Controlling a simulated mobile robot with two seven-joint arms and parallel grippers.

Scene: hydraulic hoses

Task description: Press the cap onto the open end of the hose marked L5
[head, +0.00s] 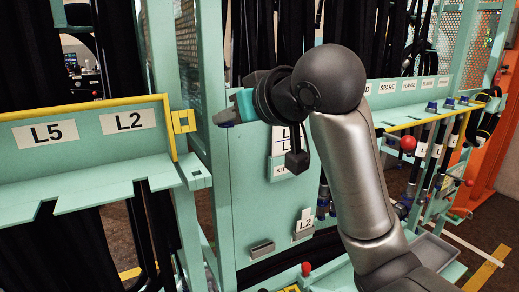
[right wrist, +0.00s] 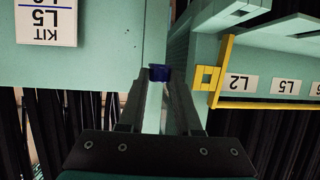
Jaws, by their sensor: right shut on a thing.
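My right gripper (head: 232,112) is shut on a small dark blue cap (right wrist: 159,73), which sits between the fingertips in the right wrist view. In the head view the gripper is in front of a teal post, right of the yellow-edged rack. The L5 label (head: 52,133) is on that rack's left panel (head: 88,148), left of the L2 label (head: 128,121). It also shows upside down in the right wrist view (right wrist: 286,87). Black hoses (head: 70,240) hang below the rack. I cannot make out an open end marked L5. My left gripper is out of view.
A teal panel with a KIT label (right wrist: 47,22) is close beside the gripper. A yellow bracket (head: 183,121) sticks out at the rack's right end. Another rack (head: 425,115) with red knobs and blue caps stands at the right. My right arm hides part of the middle.

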